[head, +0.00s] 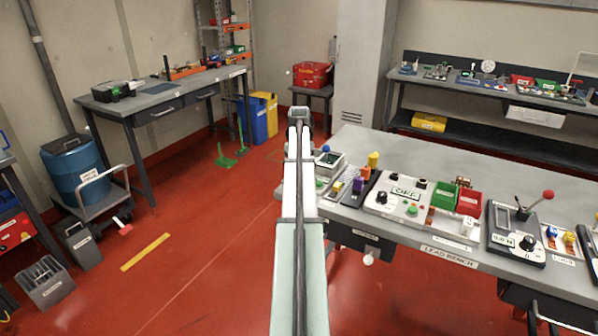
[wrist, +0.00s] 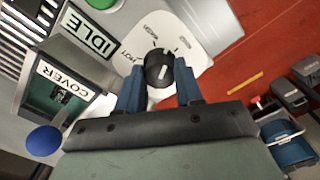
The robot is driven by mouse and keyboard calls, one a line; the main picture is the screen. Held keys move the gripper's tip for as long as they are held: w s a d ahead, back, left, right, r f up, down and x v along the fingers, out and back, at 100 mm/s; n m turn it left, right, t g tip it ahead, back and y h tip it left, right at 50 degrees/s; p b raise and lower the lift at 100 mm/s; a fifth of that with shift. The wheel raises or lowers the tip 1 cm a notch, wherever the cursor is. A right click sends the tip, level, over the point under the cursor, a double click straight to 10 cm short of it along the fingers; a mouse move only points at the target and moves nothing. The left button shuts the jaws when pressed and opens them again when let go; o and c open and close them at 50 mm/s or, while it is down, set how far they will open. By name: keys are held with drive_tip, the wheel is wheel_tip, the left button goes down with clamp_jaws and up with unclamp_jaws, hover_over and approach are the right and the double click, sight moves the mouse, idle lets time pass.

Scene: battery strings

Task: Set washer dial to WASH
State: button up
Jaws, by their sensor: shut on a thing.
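The dial (wrist: 157,60) is a round black knob with a white pointer mark, on a white plate (wrist: 200,25) in the wrist view. My gripper (wrist: 159,84) has its two blue fingers on either side of the dial and is shut on it. The pointer mark slants slightly to the upper right. Small labels with tick marks stand around the dial; one on the left seems to read HOT, and the others are too small to read surely. In the head view my arm hides the dial and fingertips.
An IDLE sign (wrist: 88,32) and a COVER label (wrist: 63,78) over a small window sit left of the dial in the wrist view. A blue ball knob (wrist: 44,140) is at lower left. The grey bench (head: 450,170) holds several other devices in the head view.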

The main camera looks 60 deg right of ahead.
drive_tip(key=shift+n, duration=0.3)
drive_tip(key=n, duration=0.5)
drive_tip(key=shift+n, duration=0.4)
idle(0.4)
drive_tip(key=o, duration=0.9)
drive_tip(key=shift+r, duration=0.1)
drive_tip(key=shift+r, duration=1.65)
